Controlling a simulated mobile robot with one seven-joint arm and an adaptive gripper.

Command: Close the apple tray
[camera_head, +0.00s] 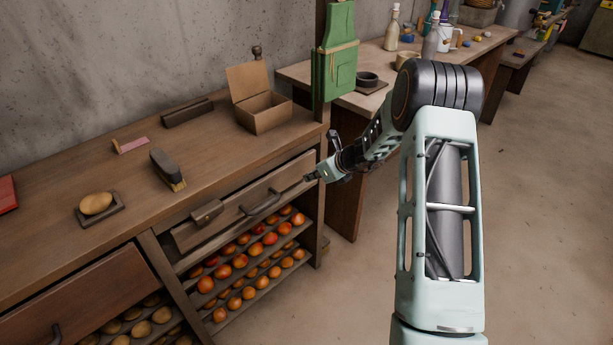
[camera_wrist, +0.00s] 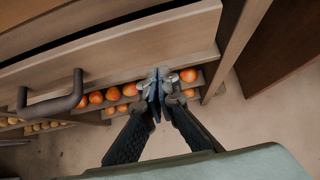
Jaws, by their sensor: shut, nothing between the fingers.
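Red-orange apples (camera_head: 240,261) lie in slatted rows under a wooden drawer front (camera_head: 284,184) with a dark bar handle (camera_head: 260,203). In the wrist view this front (camera_wrist: 150,50) has a dark gap along its top, so it seems to stand slightly out. Its handle (camera_wrist: 55,100) is at the left, and apples (camera_wrist: 95,98) show below it. My gripper (camera_head: 308,177) is at the front's right end, right of the handle. In the wrist view my gripper (camera_wrist: 155,95) is shut and empty by the front's lower edge; I cannot tell whether it touches.
A second drawer (camera_head: 85,298) with potatoes (camera_head: 140,328) below is at the left. The bench top holds an open cardboard box (camera_head: 262,118), a brush (camera_head: 167,170) and a potato on a small stand (camera_head: 96,204). Open floor (camera_head: 345,290) lies in front.

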